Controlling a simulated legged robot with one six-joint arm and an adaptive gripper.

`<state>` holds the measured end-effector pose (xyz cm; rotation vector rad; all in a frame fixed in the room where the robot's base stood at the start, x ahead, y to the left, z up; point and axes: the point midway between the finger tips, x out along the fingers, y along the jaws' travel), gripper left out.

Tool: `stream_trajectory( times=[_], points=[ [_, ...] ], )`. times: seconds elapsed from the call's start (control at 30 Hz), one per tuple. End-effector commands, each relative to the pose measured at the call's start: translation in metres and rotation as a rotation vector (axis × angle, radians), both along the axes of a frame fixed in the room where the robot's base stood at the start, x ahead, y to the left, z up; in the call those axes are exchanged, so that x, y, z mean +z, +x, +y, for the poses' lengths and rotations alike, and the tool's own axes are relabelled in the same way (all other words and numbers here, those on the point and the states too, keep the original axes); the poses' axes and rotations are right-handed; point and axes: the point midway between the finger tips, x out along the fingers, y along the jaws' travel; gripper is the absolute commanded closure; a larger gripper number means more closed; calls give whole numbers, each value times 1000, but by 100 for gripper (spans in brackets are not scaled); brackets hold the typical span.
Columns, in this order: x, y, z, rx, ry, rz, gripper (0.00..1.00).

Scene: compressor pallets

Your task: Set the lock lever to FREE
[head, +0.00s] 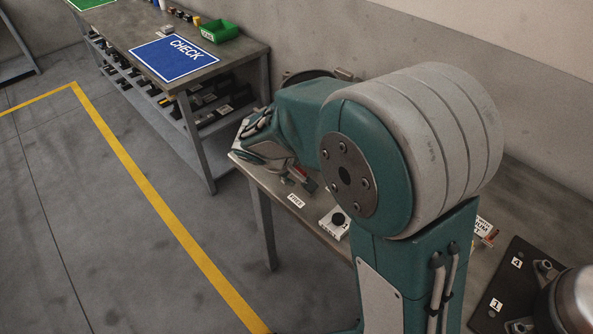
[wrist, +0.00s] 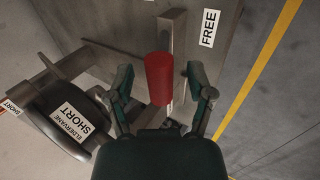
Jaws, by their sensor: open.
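The lock lever's red grip (wrist: 158,80) shows in the wrist view, with a grey metal bar beside and beyond it. My gripper (wrist: 160,76) is open, with one finger on each side of the red grip. I cannot tell whether either finger touches it. A white FREE label (wrist: 209,28) lies on the bench top to the upper right of the grip. In the head view, a small red part (head: 301,172) shows below my arm, and the FREE label (head: 296,200) is near the bench's front edge. My arm hides much of the lever there.
A dark round part labelled ELDERVANE SHORT (wrist: 75,122) sits left of my gripper. A white box with a black knob (head: 336,222) stands on the bench. A black plate (head: 510,285) numbered 1 and 4 is at right. Another bench holds a blue CHECK mat (head: 174,57) and green bin (head: 219,31).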

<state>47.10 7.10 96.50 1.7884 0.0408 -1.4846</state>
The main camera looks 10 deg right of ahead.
Motion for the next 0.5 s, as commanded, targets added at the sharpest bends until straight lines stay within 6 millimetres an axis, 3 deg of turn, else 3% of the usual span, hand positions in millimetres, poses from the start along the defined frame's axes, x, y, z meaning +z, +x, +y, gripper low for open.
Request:
stream_trajectory(
  times=[0.17,0.5],
  points=[
    [18,-5,10,3,1,-5,31],
    [76,-28,43,4,2,-3,31]
  ],
)
